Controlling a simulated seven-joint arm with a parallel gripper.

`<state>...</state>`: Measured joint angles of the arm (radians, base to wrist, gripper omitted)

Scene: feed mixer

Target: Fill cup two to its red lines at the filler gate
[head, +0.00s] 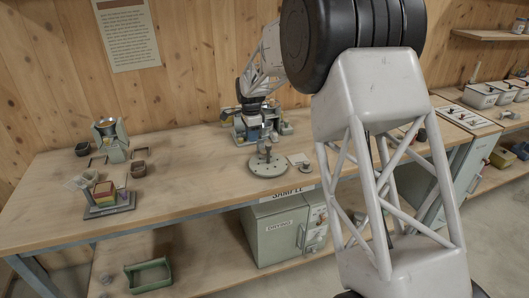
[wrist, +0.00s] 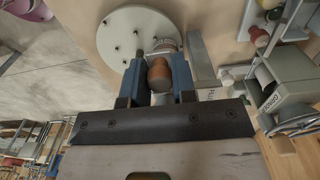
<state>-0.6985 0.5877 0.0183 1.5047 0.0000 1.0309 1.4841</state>
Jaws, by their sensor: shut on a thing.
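My gripper (wrist: 157,72) is shut on a brown rounded thing (wrist: 159,76), which sits between its two blue-grey fingers in the wrist view. I cannot tell whether this is cup two; no red lines or number show on it. A pale metal ring shows just beyond it. In the head view my gripper (head: 252,118) is above the middle of the bench, just behind the round plate (head: 268,168), and its held thing is too small to make out. A funnel-topped stand (head: 110,138) is at the left; I cannot tell whether it is the filler gate.
A grey device (wrist: 285,82) stands right of the fingers. A green bin (head: 149,277) is on the lower shelf. The bench's left front is mostly clear.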

